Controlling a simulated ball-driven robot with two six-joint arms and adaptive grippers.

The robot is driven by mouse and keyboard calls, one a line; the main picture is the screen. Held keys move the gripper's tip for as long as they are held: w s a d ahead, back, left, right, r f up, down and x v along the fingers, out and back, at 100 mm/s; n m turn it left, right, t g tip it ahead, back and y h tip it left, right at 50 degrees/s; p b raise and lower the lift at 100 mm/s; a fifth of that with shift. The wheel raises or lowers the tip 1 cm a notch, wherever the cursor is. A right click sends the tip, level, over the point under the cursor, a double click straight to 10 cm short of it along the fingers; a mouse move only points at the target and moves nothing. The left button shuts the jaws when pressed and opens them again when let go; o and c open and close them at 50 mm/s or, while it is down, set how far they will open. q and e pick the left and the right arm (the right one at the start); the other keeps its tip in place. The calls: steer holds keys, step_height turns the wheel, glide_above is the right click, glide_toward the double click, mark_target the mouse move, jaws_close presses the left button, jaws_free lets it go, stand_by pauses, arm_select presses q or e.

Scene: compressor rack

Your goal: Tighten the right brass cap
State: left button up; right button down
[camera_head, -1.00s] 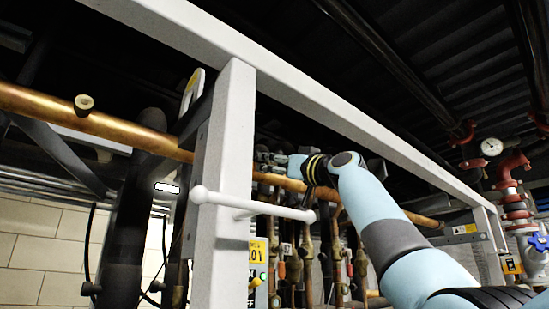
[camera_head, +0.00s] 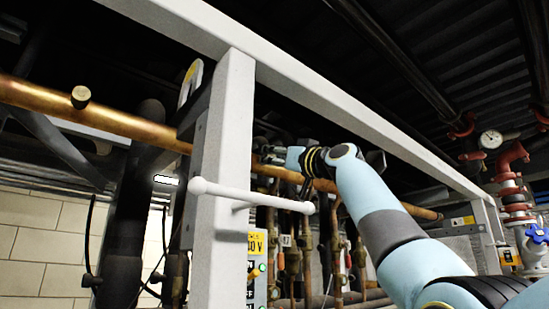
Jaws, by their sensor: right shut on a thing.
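A copper pipe (camera_head: 120,124) runs across the rack, passing behind the white upright post. One brass cap (camera_head: 81,97) stands out from the pipe on the left of the post. My right arm reaches in from the lower right, and my right gripper (camera_head: 268,152) is at the pipe just right of the post. It is shut, apparently on the right brass cap, which the small dark fingers hide. I cannot tell how far the cap is screwed in. My left gripper is not in view.
The white post (camera_head: 221,160) with a white handle bar (camera_head: 254,196) stands just left of my right gripper. A white beam (camera_head: 300,90) crosses above. Several vertical pipes and valves hang below the copper pipe. A gauge (camera_head: 490,139) and red pipework are at the far right.

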steer(key=shift+f+m, duration=0.1)
steer(key=shift+m, duration=0.2)
steer(key=shift+a+m+t+h, duration=0.1)
steer(key=shift+m+t+h, duration=0.25)
steer(key=shift+m+h, duration=0.8)
steer(key=shift+d+m+t+h, duration=0.1)
steer(key=shift+m+t+h, duration=0.3)
steer(key=shift+m, duration=1.45)
steer(key=shift+a+m+t+h, duration=0.1)
steer(key=shift+m+t+h, duration=0.25)
steer(key=shift+m+h, duration=0.8)
steer(key=shift+m, duration=0.45)
steer(key=c, duration=1)
jaws_free()
steer(key=v, duration=1.2)
steer(key=shift+f, duration=0.15)
